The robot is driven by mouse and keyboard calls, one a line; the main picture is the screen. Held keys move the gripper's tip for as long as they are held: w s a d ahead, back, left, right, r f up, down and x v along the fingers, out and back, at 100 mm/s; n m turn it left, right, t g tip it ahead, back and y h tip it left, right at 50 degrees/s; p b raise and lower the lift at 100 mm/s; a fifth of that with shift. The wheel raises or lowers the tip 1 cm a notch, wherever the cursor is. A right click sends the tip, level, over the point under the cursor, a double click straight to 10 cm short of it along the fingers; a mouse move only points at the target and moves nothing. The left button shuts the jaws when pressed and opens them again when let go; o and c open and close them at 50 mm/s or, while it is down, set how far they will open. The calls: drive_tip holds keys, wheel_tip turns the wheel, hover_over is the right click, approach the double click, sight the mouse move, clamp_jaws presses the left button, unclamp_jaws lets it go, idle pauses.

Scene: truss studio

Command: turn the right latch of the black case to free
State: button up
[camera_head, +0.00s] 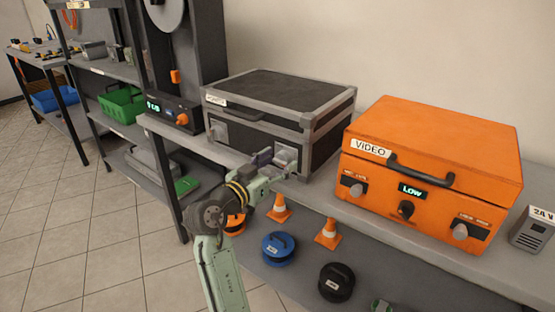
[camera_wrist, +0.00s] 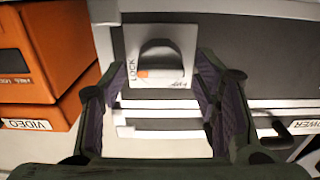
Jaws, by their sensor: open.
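The black case (camera_head: 278,93) with grey edges stands closed on the bench. Its right latch (camera_head: 286,153) is partly behind my gripper (camera_head: 268,164). In the wrist view, which is upside down, the latch (camera_wrist: 160,55) is a dark rounded knob on a light plate. An orange mark on the knob sits beside the word LOCK; the other word, at the plate's edge, looks like FREE. My gripper (camera_wrist: 160,88) is open and empty, its fingers on either side of the latch plate. I cannot tell whether they touch it.
An orange VIDEO case (camera_head: 435,150) stands close on the right. The left latch (camera_head: 219,132) is on the same black front. A device with a green display (camera_head: 172,112) stands to the left. Cones (camera_head: 328,232) and cable reels (camera_head: 278,248) are on the shelf below.

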drive_tip(key=shift+w+d, duration=0.15)
drive_tip(key=shift+w, duration=0.05)
drive_tip(key=c, duration=1.1)
